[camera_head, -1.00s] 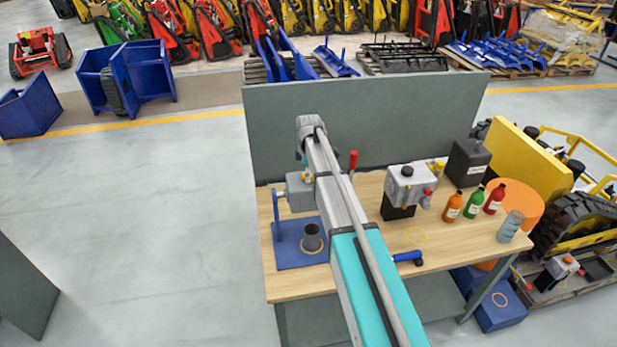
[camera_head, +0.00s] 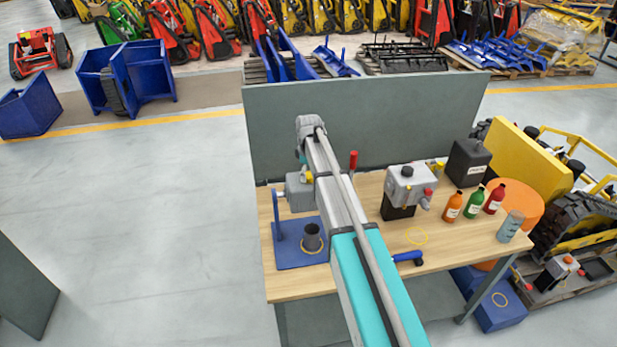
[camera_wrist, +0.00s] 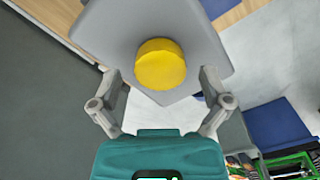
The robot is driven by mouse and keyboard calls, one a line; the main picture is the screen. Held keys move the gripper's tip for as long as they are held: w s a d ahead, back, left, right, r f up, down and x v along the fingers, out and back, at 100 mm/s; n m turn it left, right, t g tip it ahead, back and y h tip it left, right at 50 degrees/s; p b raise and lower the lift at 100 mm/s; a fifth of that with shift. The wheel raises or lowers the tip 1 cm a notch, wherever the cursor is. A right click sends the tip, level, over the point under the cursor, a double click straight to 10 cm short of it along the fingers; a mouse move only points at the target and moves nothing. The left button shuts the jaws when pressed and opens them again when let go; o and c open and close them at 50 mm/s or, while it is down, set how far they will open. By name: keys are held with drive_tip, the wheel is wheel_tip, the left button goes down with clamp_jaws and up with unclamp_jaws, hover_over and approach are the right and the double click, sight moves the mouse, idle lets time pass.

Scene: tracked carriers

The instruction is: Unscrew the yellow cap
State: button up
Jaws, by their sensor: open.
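The yellow cap (camera_wrist: 161,66) sits on a grey block (camera_wrist: 110,32) in the wrist view. It is round and faces the camera, in the upper middle of the picture. My gripper (camera_wrist: 160,78) is open and empty, with one finger to the left of the cap and one to the right. Clear gaps show between the fingers and the cap. I cannot tell whether the fingertips reach down to the cap's height. In the head view, my arm covers much of this area; a grey housing (camera_head: 298,192) shows at its left side.
The wooden table (camera_head: 455,245) has a grey panel (camera_head: 370,120) behind it. A blue stand (camera_head: 290,255) with a dark cup is left of my arm. A grey device (camera_head: 408,182), several bottles and a black canister (camera_head: 467,162) stand to the right.

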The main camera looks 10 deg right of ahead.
drive_tip(key=m, duration=0.4)
drive_tip(key=shift+m, duration=1.9)
drive_tip(key=c, duration=1)
drive_tip(key=n, duration=0.4)
drive_tip(key=shift+n, duration=0.3)
drive_tip(key=n, duration=0.4)
drive_tip(key=shift+n, duration=0.6)
